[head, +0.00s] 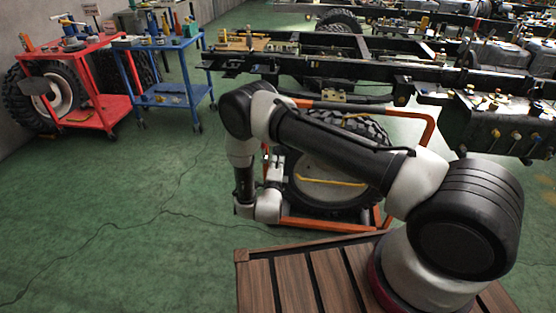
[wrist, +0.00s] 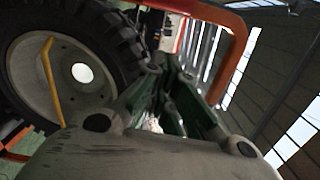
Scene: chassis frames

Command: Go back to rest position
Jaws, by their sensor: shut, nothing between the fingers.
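My arm is folded over in the head view, its forearm hanging down at left. My gripper (head: 272,163) is at the end of the wrist, pointing up, in front of the wheel's left side; it is small there. In the wrist view my gripper (wrist: 168,66) shows its fingers drawn together with nothing held. The big wheel (head: 325,185) with a black tyre and pale rim stands in an orange frame (head: 428,128) behind my arm. In the wrist view the wheel (wrist: 35,75) fills the left, and the orange frame (wrist: 240,45) passes at upper right. I cannot tell the gap between them and my gripper.
A red cart (head: 105,105) and a blue cart (head: 165,95) with tools stand at the upper left. A long black truck chassis (head: 300,65) spans the back and right. A slatted wooden deck (head: 295,285) lies under my arm's base. Green floor at left is clear.

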